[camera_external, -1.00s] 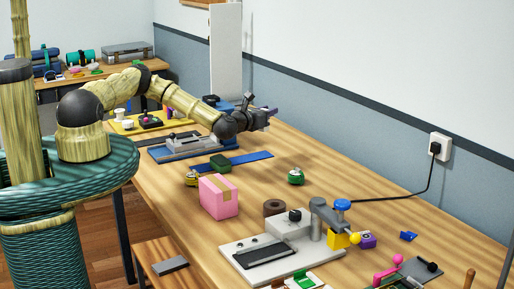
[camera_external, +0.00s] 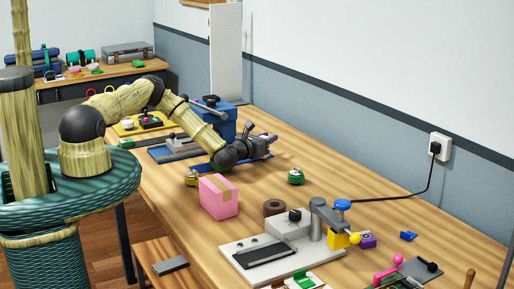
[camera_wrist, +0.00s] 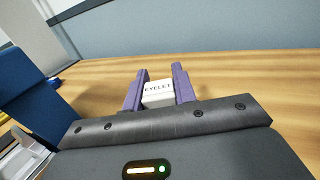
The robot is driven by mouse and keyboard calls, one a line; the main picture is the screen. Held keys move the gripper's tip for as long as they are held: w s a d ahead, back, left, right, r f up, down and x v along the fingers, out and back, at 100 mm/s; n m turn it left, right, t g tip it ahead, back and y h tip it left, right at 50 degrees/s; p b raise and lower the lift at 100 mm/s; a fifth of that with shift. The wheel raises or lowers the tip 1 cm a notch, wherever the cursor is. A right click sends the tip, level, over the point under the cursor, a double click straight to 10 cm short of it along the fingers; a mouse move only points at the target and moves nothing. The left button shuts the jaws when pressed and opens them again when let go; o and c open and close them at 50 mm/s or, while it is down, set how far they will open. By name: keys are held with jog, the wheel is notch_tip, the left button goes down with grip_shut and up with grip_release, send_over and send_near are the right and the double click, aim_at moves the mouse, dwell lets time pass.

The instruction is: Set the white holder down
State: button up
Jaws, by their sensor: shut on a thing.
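The white holder (camera_wrist: 158,93), a small block lettered "EYELET", sits between the two purple fingers of my gripper (camera_wrist: 158,90) in the wrist view. The fingers are shut on its sides. In the external view my gripper (camera_external: 265,142) is low over the table, near the blue strip and left of the green-and-white round item. The holder itself is hidden or too small to make out there. I cannot tell whether its underside touches the wooden table (camera_external: 330,180).
A pink box (camera_external: 218,197), a green round item (camera_external: 296,176) and a brown ring (camera_external: 274,207) stand in front of the gripper. A blue machine (camera_external: 215,118) is behind the arm. Bare wood lies to the right, toward the wall.

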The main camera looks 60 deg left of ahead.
jog(key=shift+f, duration=0.3)
jog(key=o, duration=1)
jog(key=shift+f, duration=0.1)
jog(key=shift+o, duration=0.2)
jog(key=shift+r, duration=0.25)
jog(key=shift+s+d+r, duration=0.1)
jog(key=shift+s, duration=0.1)
jog(key=b+v, duration=0.1)
jog(key=v, duration=1)
jog(key=shift+s+d, duration=0.1)
jog(key=shift+s, duration=0.2)
